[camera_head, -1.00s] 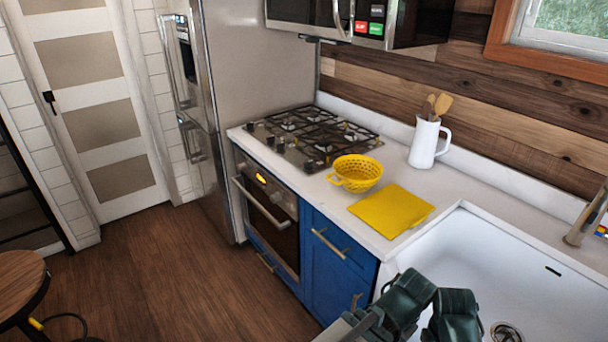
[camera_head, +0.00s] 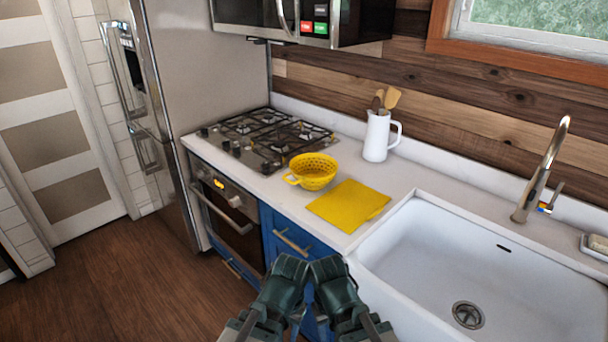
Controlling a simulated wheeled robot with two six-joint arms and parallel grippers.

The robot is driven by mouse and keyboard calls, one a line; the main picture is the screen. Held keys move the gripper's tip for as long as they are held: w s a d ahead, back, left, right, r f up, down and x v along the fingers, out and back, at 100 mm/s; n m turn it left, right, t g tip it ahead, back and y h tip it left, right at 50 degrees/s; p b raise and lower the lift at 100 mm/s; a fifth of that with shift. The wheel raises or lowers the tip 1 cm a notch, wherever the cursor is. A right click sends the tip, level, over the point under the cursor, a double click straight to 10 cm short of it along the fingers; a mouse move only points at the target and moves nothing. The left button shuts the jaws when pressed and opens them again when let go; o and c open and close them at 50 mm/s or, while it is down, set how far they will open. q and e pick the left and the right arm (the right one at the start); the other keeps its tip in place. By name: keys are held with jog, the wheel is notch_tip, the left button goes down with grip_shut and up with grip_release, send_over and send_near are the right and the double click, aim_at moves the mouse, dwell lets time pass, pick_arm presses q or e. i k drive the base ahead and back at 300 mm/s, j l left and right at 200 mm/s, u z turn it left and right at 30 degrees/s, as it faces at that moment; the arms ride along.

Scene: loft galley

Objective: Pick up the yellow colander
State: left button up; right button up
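The yellow colander (camera_head: 313,172) stands upright on the white counter, between the stove and a yellow cloth. It has small holes in its wall and a loop handle towards the left front. It looks empty, and nothing touches it from above.
The yellow cloth (camera_head: 349,205) lies flat right of the colander. A white pitcher (camera_head: 376,137) with wooden utensils stands behind. The gas stove (camera_head: 262,139) is at the left, the white sink (camera_head: 480,265) at the right. Blue cabinets (camera_head: 284,236) front the counter.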

aim_at(313, 172)
jog(key=j+z, duration=0.1)
jog(key=z, duration=0.4)
jog(key=i+j+z, duration=0.2)
jog(key=j+z, duration=0.45)
jog(key=j, duration=0.2)
jog(key=i+j+z, duration=0.2)
jog(key=j, duration=1.05)
jog(key=j+z, duration=0.15)
jog(key=j, duration=1.05)
